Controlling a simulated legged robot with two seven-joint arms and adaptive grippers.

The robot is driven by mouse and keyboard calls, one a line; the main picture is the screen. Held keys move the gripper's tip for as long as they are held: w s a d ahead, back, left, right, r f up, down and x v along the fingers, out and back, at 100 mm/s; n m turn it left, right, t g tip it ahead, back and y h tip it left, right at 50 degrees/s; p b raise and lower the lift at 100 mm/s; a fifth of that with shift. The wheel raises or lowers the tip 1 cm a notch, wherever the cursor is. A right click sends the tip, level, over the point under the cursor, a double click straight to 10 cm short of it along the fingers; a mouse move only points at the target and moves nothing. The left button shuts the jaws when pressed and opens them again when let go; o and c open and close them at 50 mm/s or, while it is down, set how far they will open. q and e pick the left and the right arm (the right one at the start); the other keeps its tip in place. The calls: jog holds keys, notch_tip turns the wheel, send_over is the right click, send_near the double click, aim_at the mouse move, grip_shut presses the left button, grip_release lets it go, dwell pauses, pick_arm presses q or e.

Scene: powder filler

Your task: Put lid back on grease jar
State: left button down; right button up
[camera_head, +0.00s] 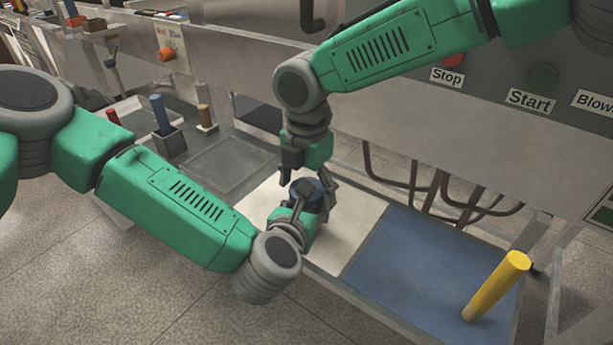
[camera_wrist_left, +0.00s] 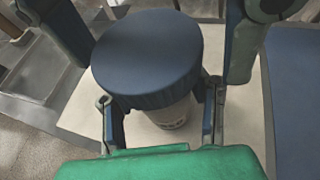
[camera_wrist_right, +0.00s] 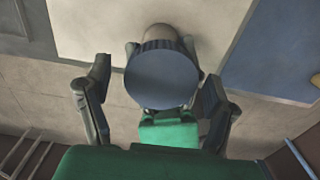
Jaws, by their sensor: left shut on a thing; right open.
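The grease jar (camera_wrist_left: 172,114) is a pale jar with print on it, held upright above the white mat. Its dark blue ribbed lid (camera_wrist_left: 148,52) sits on top of the jar and looks level; whether it is fully seated I cannot tell. My left gripper (camera_wrist_left: 162,122) is shut on the jar's body below the lid. My right gripper (camera_wrist_right: 155,95) points down from above, open, with its fingers on either side of the lid (camera_wrist_right: 162,78) and apart from it. In the head view, the lid (camera_head: 308,188) is partly hidden by both grippers.
The white mat (camera_head: 352,232) lies below the grippers, with a blue mat (camera_head: 430,262) to its right bearing a yellow cylinder (camera_head: 497,286). At the left stand a blue-topped item (camera_head: 160,115) in a grey holder and a brown one (camera_head: 204,117). The control panel (camera_head: 500,75) is behind.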

jog(key=shift+f, duration=0.1)
jog(key=c, duration=1.2)
jog(key=m, duration=0.8)
jog(key=shift+m, duration=0.4)
jog(key=m, duration=0.5)
jog(key=shift+a, duration=0.1)
jog(key=m, duration=0.3)
jog(key=o, duration=1.3)
jog(key=shift+c, duration=0.2)
